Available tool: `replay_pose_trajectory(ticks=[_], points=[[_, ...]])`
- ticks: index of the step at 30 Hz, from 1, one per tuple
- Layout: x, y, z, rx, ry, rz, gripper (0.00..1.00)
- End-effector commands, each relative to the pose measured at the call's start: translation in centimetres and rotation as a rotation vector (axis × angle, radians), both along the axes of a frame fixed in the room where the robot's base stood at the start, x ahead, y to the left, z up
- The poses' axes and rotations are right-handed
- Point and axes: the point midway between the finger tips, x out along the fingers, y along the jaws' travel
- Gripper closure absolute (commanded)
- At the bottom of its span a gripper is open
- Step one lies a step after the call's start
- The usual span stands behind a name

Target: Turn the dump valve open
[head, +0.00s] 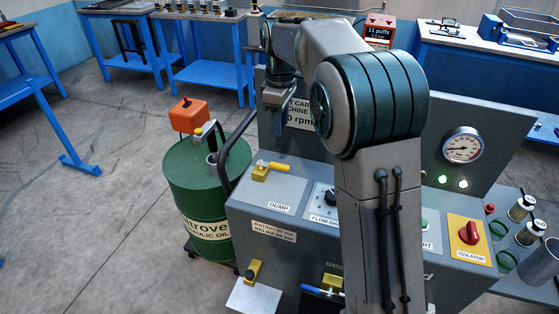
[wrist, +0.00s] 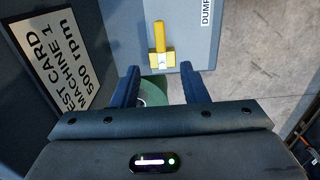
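The dump valve (head: 262,172) is a yellow block with a yellow lever, on the left end of the grey console's sloped top. Its lever points right in the head view, above the DUMP label (head: 279,207). In the wrist view the valve (wrist: 160,52) is near the top centre, its lever pointing up the picture. My gripper (wrist: 160,72) is open and empty, its two dark blue fingers apart below the valve in that view. In the head view my gripper (head: 280,112) hangs above the valve, not touching it. My arm hides part of the console.
The upright panel with a test card (wrist: 58,52) stands close behind my gripper. A flow knob (head: 330,197) and red isolator (head: 470,233) are to the right. Open floor lies left.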

Motion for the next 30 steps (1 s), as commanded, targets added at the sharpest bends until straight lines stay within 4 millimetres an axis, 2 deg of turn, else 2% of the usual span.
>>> replay_pose_trajectory(ticks=[5,18,24,30], points=[[0.0,0.0,-2.3,-0.001,0.004,0.002,0.6],[-0.1,0.1,-11.1,0.0,0.002,0.001,0.6],[0.0,0.0,-13.1,0.0,0.0,0.001,0.6],[0.0,0.0,-13.6,0.0,-0.001,0.001,0.6]])
